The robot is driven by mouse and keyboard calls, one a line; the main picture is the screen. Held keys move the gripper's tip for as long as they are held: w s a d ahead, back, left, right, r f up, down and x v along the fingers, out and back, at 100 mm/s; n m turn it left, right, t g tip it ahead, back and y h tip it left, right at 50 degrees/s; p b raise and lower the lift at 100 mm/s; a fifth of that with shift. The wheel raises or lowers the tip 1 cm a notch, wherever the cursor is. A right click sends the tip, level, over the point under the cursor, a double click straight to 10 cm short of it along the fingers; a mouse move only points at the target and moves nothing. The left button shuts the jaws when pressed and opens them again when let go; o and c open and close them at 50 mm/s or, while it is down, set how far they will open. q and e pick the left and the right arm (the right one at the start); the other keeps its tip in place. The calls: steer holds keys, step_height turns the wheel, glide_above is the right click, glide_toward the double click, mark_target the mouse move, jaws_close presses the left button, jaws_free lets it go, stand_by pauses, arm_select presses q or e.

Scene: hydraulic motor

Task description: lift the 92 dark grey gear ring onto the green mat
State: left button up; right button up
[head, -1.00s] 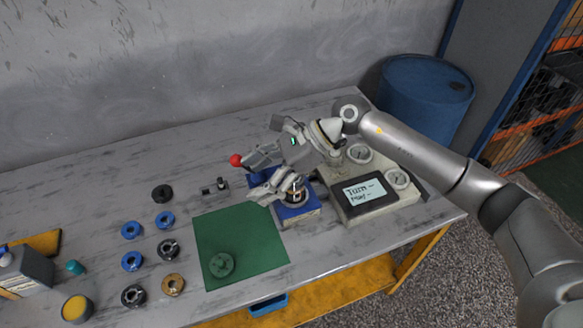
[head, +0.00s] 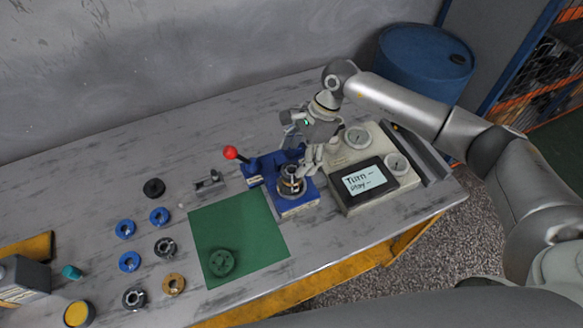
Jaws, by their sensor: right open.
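The green mat (head: 255,232) lies on the workbench, with a dark green round part (head: 221,262) on its front half. Dark grey rings lie left of the mat: a toothed one (head: 165,247), one nearer the front (head: 134,298) and a darker disc (head: 154,188) at the back. A grey ring (head: 291,190) sits in the blue fixture right of the mat. I cannot read a number on any of them. My right gripper (head: 308,168) is open and points down just above and behind the fixture's ring, partly overlapping it in view. My left gripper is out of view.
The blue fixture (head: 297,206) has a red-knobbed lever (head: 231,153). A gauge box with a screen (head: 372,205) stands close to its right. Blue rings (head: 130,261) and a brass ring (head: 173,284) lie left of the mat. Most of the mat is bare.

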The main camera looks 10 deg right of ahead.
mark_target(293, 167)
steer(key=p+x, duration=0.1)
steer(key=x, duration=0.2)
steer(key=shift+s+p, duration=0.15)
steer(key=shift+p, duration=0.25)
steer(key=shift+a+f, duration=0.2)
steer(key=shift+f, duration=0.25)
steer(key=c, duration=1.2)
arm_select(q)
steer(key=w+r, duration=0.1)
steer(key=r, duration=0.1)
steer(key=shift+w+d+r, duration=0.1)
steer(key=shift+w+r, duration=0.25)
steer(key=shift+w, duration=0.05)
arm_select(e)
steer(key=shift+c, duration=0.8)
